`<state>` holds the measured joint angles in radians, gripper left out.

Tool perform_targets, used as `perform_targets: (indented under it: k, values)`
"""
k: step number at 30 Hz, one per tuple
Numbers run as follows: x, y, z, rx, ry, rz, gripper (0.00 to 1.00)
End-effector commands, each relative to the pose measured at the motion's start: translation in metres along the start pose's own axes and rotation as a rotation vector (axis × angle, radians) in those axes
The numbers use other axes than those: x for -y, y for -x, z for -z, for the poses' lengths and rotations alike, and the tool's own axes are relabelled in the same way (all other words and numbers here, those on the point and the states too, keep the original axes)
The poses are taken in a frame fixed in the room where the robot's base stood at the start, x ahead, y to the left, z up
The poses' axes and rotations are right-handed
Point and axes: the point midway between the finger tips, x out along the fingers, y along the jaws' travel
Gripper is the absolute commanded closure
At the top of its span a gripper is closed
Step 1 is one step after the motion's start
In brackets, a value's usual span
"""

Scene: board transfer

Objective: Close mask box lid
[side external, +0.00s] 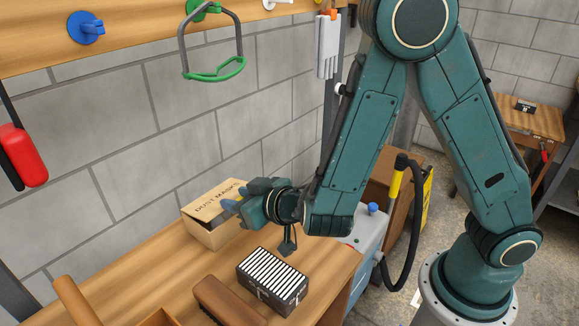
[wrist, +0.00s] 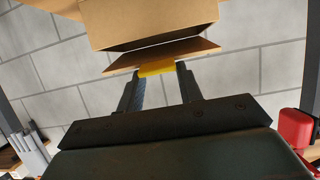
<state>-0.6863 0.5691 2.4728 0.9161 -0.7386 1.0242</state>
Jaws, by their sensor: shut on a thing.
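The cardboard mask box (side external: 208,236), marked "DUST MASKS", stands on the wooden bench against the wall. Its lid (side external: 212,203) is over the top, with a dark gap along the front below it. In the wrist view the box (wrist: 150,22) fills the top, and the lid (wrist: 185,51) shows as a thin brown panel with a narrow gap beside the box. A yellow tab (wrist: 157,68) sits on the lid's edge. My gripper (side external: 232,205) is at the box's right front edge. In the wrist view its fingers (wrist: 158,76) are shut on the yellow tab.
A dark crate with striped contents (side external: 273,276) stands on the bench in front of the box. A grey brick wall (side external: 150,150) is behind. Bare bench top (side external: 160,262) lies left of the box.

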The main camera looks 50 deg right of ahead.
Motion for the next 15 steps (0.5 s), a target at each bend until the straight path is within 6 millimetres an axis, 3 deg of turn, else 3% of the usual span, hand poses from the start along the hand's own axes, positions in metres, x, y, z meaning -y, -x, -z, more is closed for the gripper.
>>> perform_targets:
  k: [1,13,14,15]
  values:
    - [-0.0012,0.0012,-0.0077,0.019,0.004,-0.003,1.00]
    - [-0.0012,0.0015,-0.0071,0.015,0.003,-0.002,1.00]
    - [-0.0012,0.0015,-0.0070,0.015,0.003,-0.002,0.60]
    - [-0.0009,0.0014,-0.0067,0.014,0.003,-0.001,0.53]
